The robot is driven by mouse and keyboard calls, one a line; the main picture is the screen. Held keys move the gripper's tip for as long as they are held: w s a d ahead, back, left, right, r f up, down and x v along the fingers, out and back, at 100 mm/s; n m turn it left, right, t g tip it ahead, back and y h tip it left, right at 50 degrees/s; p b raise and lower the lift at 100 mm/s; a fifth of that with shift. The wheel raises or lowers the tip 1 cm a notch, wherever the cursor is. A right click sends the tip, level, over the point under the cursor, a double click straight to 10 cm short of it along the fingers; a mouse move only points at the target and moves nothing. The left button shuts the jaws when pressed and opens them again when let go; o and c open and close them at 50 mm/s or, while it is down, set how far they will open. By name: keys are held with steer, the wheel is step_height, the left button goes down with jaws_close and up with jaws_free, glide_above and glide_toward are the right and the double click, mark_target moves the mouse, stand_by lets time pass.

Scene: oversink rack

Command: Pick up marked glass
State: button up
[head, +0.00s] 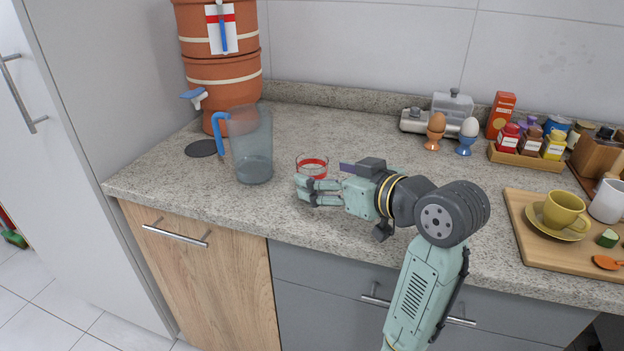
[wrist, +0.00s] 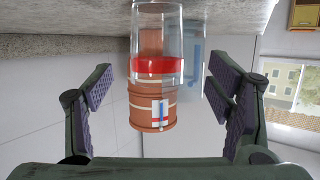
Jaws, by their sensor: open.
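The marked glass (head: 312,165) is a clear tumbler with a red band, standing on the granite counter. In the head view my gripper's fingers hide its lower part. My gripper (head: 304,190) is open, low over the counter at the glass's near side. In the wrist view, which is upside down, the glass (wrist: 157,45) stands upright near the middle, ahead of and between the spread fingers of my gripper (wrist: 160,84). Clear gaps show on both sides in that view, and I see no finger contact.
A clear pitcher (head: 252,150) with a blue handle stands left of the glass. Behind it is a terracotta water filter (head: 222,80). Egg cups (head: 432,143), a spice tray (head: 525,158) and a wooden board (head: 535,248) are to the right. The counter behind the glass is clear.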

steer(key=p+x, duration=0.1)
steer(key=x, duration=0.4)
steer(key=shift+w, duration=0.15)
steer(key=shift+r, duration=0.1)
steer(key=shift+c, duration=0.2)
steer(key=c, duration=1.4)
